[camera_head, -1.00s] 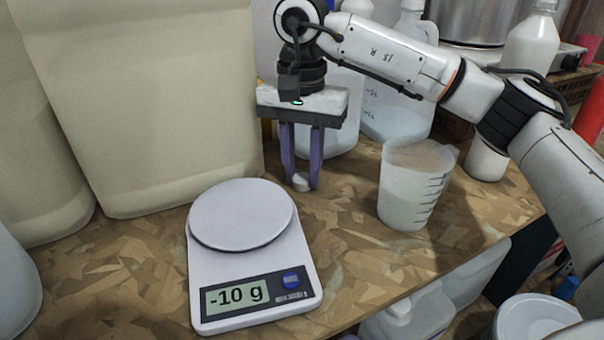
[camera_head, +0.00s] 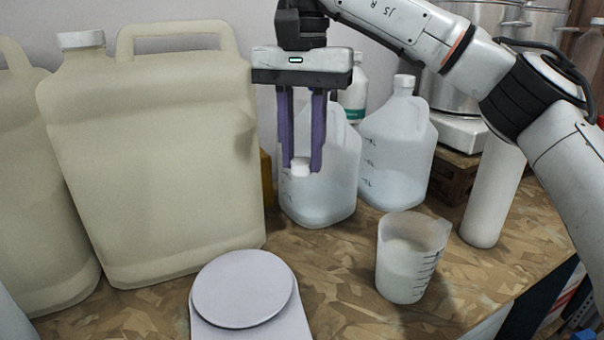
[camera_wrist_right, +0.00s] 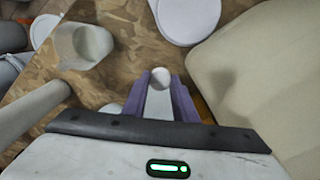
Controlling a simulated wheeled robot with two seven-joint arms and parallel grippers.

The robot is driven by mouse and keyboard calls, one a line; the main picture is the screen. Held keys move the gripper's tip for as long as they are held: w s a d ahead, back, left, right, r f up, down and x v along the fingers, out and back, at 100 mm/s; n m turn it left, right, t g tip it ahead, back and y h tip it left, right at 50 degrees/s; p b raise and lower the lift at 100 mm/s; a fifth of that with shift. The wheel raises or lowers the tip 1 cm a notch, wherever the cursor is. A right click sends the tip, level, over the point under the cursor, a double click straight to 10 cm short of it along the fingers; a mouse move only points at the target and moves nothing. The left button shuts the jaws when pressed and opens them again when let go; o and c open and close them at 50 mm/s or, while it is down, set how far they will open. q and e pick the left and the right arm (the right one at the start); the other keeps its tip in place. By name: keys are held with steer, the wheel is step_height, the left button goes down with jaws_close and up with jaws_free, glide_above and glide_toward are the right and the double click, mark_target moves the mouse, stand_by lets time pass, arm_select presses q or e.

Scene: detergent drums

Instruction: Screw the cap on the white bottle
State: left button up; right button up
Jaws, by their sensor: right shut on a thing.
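My right gripper (camera_head: 301,168) is shut on a small white cap (camera_head: 300,167), held between its purple fingertips above the table. The cap also shows between the fingers in the right wrist view (camera_wrist_right: 161,78). A white bottle, a plain cylinder (camera_head: 492,195), stands upright at the right of the table, apart from the gripper. My arm hides its top in the head view. It appears cut off at the left edge of the right wrist view (camera_wrist_right: 32,108). My left gripper is not in view.
A clear jug (camera_head: 325,200) stands behind the gripper, with another (camera_head: 396,150) to its right. A beaker (camera_head: 410,270) stands in front of the bottle. A scale (camera_head: 243,290) is at the front, and large beige canisters (camera_head: 155,170) fill the left. Bare table lies between scale and beaker.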

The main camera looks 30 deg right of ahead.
mark_target(302, 161)
step_height(302, 161, up, 11)
steer(key=p, duration=0.4)
steer(key=shift+f, duration=0.15)
